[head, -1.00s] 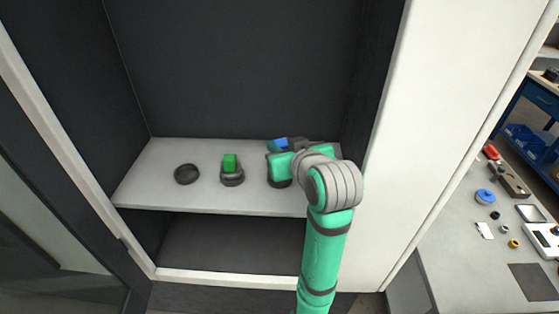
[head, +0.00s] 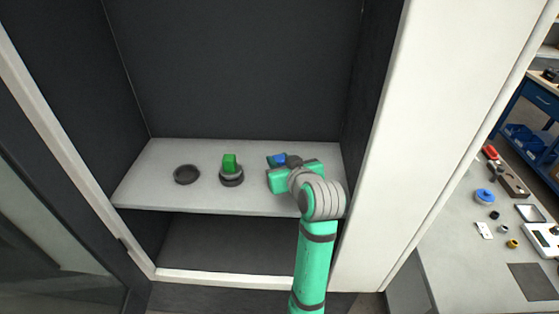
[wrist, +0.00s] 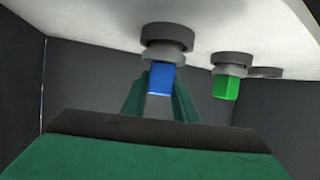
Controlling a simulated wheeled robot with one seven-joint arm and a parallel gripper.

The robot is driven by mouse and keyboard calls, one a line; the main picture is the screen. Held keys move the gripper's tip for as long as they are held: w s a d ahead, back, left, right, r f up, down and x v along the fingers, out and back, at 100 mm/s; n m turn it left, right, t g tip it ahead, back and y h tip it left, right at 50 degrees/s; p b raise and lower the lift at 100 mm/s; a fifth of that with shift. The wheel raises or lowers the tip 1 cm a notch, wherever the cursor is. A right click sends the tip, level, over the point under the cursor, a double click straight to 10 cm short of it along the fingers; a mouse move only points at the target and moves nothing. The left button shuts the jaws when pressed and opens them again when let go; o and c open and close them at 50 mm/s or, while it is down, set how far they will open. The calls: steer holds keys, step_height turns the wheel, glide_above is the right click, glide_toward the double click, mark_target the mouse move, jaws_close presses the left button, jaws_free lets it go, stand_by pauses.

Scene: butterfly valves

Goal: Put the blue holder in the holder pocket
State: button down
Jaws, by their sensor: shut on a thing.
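The blue holder (wrist: 160,79) has a blue block with a grey flange. My gripper (wrist: 160,100) is shut on its block; in the head view my gripper (head: 279,163) is over the right part of the shelf. In the wrist view, where the shelf is at the top, the flange lines up with a dark ring pocket (wrist: 167,32) on the shelf. I cannot tell whether it is fully seated. The head view shows the blue block (head: 277,160) partly, and my arm hides that pocket.
A green holder (head: 230,164) stands in a ring at the middle of the shelf (head: 150,190). An empty dark ring (head: 187,174) is to its left. Dark cabinet walls enclose the shelf. A bench (head: 450,240) with small parts is at the right.

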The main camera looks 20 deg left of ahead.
stand_by(0.3)
steer(key=c, duration=1.4)
jaws_free()
steer(key=shift+f, duration=0.1)
steer(key=shift+s+d+r, duration=0.1)
steer(key=shift+s+r, duration=0.05)
steer(key=shift+r, duration=0.1)
steer(key=v, duration=1.1)
steer(key=shift+s+r, duration=0.15)
steer(key=shift+s, duration=0.2)
steer(key=shift+d, duration=0.15)
steer(key=shift+w, duration=0.1)
